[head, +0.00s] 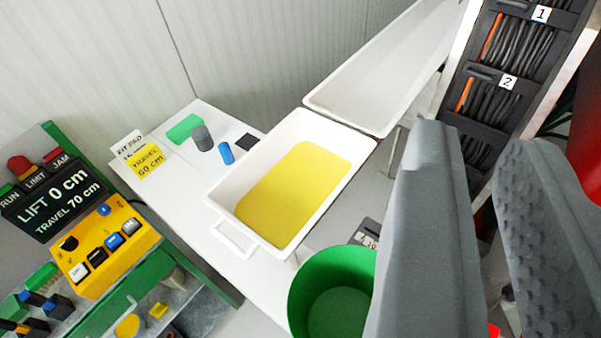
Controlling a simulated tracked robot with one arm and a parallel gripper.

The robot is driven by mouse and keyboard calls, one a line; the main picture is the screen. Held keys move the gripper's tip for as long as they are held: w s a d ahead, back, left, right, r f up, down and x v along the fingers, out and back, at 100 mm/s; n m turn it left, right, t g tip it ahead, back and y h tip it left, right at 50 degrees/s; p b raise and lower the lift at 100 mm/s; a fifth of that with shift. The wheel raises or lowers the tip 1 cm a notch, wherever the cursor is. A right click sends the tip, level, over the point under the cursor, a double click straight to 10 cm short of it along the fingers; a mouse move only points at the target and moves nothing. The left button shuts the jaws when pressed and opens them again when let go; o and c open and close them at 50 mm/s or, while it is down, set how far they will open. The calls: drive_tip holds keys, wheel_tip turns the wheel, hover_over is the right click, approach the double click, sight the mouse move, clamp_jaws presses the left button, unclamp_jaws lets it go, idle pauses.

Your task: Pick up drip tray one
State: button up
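A white rectangular tray (228,187) with a yellow layer (297,188) on its floor sits on a white bench. It has a loop handle (232,240) on its near left end. No number shows on it, so I cannot tell for certain that it is drip tray one. My gripper (476,142) is at the right of the view, with its two grey fingers apart and nothing visible between them. It is right of the tray and does not appear to touch it. The left finger hides part of the area right of the tray.
A long white trough (375,70) adjoins the tray's far end. A green bucket (335,290) stands below right of it. A black rack (490,90) with labels 1 and 2 stands behind my gripper. A yellow control box (105,242) is at left. Small items sit on the bench (190,190).

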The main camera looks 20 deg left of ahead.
drive_tip(key=n+g+p, duration=0.9)
drive_tip(key=n+g, duration=0.4)
drive_tip(key=n, duration=0.1)
hover_over(241, 223)
drive_tip(key=s, duration=0.2)
drive_tip(key=s+f+x, duration=0.1)
drive_tip(key=s+x, duration=0.1)
drive_tip(key=x, duration=0.9)
drive_tip(key=s+x, duration=0.3)
drive_tip(key=x, duration=0.9)
drive_tip(key=shift+h, duration=0.4)
drive_tip(key=shift+a+p+x, duration=0.2)
drive_tip(key=shift+p+x, duration=0.55)
drive_tip(key=shift+x, duration=2.75)
drive_tip(key=shift+a+p+x, duration=0.2)
drive_tip(key=shift+p+x, duration=0.55)
drive_tip(key=shift+x, duration=2.75)
clamp_jaws()
drive_tip(key=shift+r, duration=0.15)
